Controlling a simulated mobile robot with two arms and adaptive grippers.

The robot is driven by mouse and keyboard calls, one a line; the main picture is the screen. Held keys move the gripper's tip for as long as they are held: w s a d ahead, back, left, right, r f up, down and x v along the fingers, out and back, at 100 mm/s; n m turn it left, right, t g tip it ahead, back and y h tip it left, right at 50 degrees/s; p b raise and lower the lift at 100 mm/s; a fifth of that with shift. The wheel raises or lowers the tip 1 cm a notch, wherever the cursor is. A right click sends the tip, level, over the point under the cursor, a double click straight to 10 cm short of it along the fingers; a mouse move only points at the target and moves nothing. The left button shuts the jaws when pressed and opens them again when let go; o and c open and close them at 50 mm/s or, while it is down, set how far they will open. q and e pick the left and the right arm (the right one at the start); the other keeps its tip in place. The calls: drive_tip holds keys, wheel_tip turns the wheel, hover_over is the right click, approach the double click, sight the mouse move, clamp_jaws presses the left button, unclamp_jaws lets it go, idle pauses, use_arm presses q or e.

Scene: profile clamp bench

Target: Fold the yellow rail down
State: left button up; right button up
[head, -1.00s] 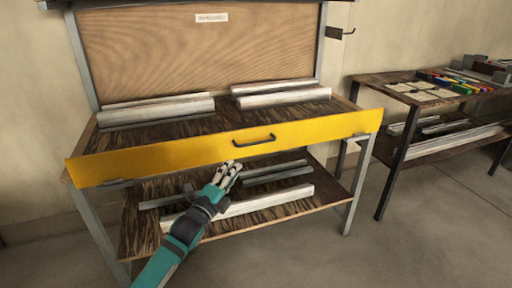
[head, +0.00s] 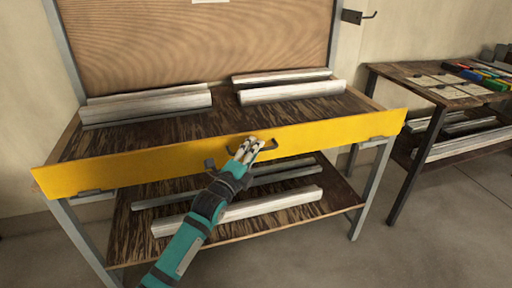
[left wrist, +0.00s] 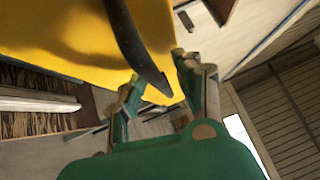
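The yellow rail (head: 150,166) stands upright along the front edge of the bench top. Its dark handle (head: 270,146) is at the middle of its front face and is partly hidden behind my left gripper. My left gripper (head: 249,146) is at the handle, in front of the rail. In the left wrist view the fingers of the left gripper (left wrist: 158,90) are apart, with the end of the dark handle (left wrist: 140,55) between them. I cannot tell whether they touch it. The yellow rail (left wrist: 70,30) fills the upper left there. My right gripper is not in view.
Pale profiles (head: 150,107) lie on the bench top (head: 215,127) behind the rail. More profiles (head: 270,207) lie on the lower shelf (head: 335,190). A second table (head: 400,75) stands at the right. The floor between is clear.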

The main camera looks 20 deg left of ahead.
use_arm(q)
drive_tip(key=shift+s, duration=0.1)
drive_tip(key=shift+c, duration=0.5)
clamp_jaws()
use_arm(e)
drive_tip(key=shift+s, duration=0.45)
use_arm(q)
drive_tip(key=shift+f, duration=0.15)
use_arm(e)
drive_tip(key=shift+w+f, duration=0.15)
